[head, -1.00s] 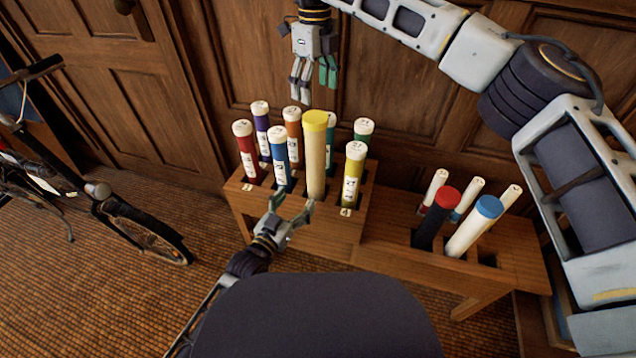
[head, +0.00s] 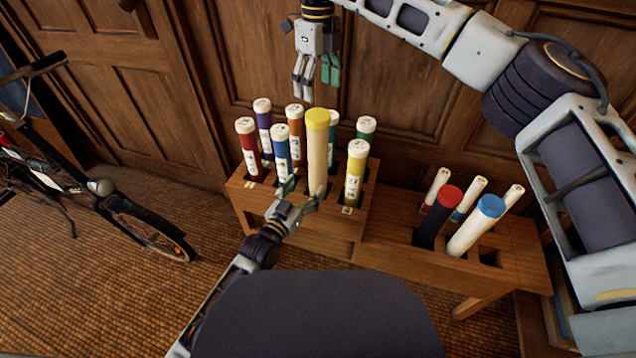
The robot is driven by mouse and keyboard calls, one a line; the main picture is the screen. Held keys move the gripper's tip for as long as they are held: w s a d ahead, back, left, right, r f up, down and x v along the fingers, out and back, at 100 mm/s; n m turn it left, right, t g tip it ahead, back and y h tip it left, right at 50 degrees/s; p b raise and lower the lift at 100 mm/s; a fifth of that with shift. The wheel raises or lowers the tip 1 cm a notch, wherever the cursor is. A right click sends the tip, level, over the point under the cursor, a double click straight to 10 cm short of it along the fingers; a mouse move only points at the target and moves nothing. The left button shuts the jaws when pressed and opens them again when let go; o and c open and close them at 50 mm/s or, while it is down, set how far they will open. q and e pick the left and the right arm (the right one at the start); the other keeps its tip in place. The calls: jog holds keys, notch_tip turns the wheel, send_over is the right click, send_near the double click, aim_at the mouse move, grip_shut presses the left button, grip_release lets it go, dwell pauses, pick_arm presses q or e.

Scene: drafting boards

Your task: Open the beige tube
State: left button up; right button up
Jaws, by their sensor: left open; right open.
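The beige tube (head: 317,160) stands upright in the wooden rack (head: 312,228), taller than the tubes around it. Its yellow cap (head: 318,116) is on its top end. My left gripper (head: 301,194) is open at the tube's lower part, with its fingertips close to either side of it; I cannot tell whether they touch. My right gripper (head: 317,86) is open and empty, pointing down above and behind the yellow cap, apart from it.
Red (head: 249,152), blue (head: 282,152) and yellow (head: 354,178) tubes with white caps stand near the beige tube, with others behind. At right, a lower rack holds a black tube (head: 437,220) and a blue-capped white tube (head: 474,228). A bicycle (head: 125,215) stands at left.

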aim_at(319, 169)
pick_arm(q)
jog(key=shift+x, duration=4.8)
jog(key=shift+c, duration=0.3)
